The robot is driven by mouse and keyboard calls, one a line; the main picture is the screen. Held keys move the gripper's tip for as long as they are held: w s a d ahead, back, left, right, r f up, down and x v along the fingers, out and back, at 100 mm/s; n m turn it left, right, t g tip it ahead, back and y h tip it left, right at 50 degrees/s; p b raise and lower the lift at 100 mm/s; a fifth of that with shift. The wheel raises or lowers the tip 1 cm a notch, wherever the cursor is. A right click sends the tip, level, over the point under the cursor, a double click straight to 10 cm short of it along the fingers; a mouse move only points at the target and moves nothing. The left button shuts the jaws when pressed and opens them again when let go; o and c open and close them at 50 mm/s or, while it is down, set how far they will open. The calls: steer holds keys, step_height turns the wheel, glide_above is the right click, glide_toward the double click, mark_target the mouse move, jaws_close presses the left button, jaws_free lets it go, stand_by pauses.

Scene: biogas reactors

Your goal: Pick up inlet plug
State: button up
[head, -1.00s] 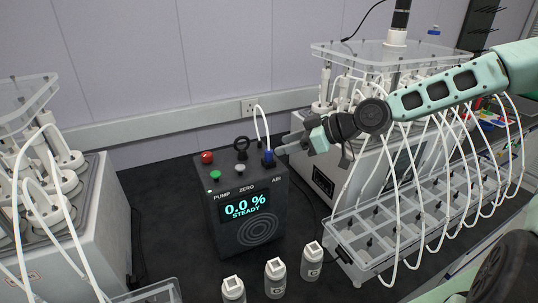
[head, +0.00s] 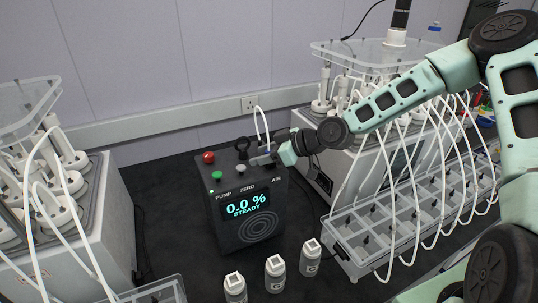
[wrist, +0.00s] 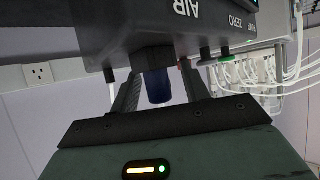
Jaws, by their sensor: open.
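The inlet plug (wrist: 158,88) is a blue cylinder with a dark collar on the analyser box (head: 247,215). In the wrist view it stands between the two fingers of my gripper (wrist: 161,74), with a gap visible on each side. My gripper is open around it and not closed on it. In the head view my gripper (head: 264,160) is at the box's top right corner and mostly hides the plug. A thin white tube (head: 267,122) loops up behind it. The box's screen reads 0.0 % STEADY.
On the box top are a red button (head: 208,157), a green button (head: 216,175) and a black ring-shaped part (head: 242,144). Small bottles (head: 275,274) stand in front. Reactor units flank the box; white tubes (head: 392,190) hang on the right. Dark bench is clear left of the box.

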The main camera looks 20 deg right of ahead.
jaws_close()
